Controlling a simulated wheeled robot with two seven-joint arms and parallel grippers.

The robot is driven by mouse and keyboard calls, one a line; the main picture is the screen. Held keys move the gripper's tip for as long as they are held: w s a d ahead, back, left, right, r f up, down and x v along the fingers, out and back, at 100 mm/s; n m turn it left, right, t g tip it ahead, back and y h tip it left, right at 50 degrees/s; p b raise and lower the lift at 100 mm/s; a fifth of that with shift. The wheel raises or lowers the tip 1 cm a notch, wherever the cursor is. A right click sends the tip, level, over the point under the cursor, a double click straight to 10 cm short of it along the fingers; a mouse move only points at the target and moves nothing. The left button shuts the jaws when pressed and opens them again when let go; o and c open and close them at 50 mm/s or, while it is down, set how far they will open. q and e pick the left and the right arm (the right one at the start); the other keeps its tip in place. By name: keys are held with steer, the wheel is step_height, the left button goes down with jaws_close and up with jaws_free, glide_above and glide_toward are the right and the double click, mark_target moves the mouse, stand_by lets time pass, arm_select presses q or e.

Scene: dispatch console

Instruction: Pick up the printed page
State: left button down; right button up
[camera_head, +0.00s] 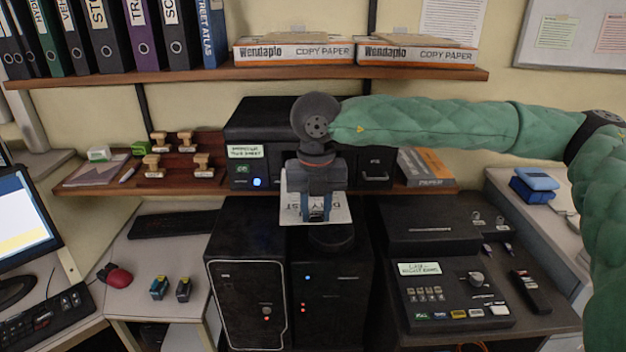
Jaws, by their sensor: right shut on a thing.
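The printed page (293,208) is a white sheet with dark lettering, in front of the black printer (270,125) and just above the dark cabinets. My right gripper (316,215) reaches in from the right on a green padded arm and points down over the page. Its blue-tipped fingers are shut on the page. The gripper body hides the page's middle. I cannot tell whether the page still touches the surface behind it. My left gripper is not in view.
Black cabinet towers (250,275) stand below the page, with a round dark object (331,236) on top. A control panel (455,295) is at right. Stamps (180,155) sit on the left shelf. Copy paper boxes (295,50) and binders line the upper shelf.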

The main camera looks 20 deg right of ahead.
steer(key=shift+r+p, duration=0.4)
steer(key=shift+r, duration=2.75)
